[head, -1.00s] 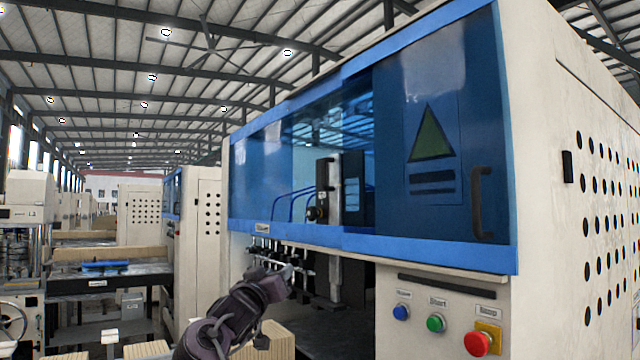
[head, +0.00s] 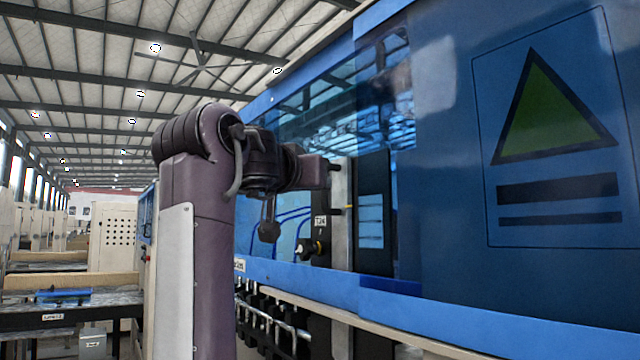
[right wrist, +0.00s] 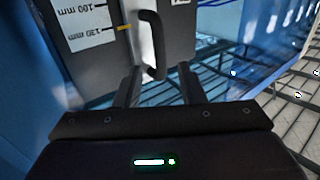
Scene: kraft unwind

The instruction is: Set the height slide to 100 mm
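The height slide is a dark block (right wrist: 182,40) with a curved black handle (right wrist: 153,38), seen close up in the right wrist view. A white scale (right wrist: 88,22) beside it shows marks labelled 160 mm and 130 mm. A small yellow pointer (right wrist: 124,27) sits close to the 130 mm mark. My right gripper (right wrist: 158,78) is open, with the handle's near end between its fingertips; contact is not clear. In the head view my right gripper (head: 330,178) is at the slide's upright column (head: 341,215) and covers the handle. My left gripper is out of view.
Blue sliding doors (head: 545,140) cover the machine's right side, and the slide stands in the opening left of them. A black knob (head: 309,249) is below the gripper. A blue sill (head: 390,305) runs along the opening's bottom. A row of metal fittings (head: 270,320) hangs below.

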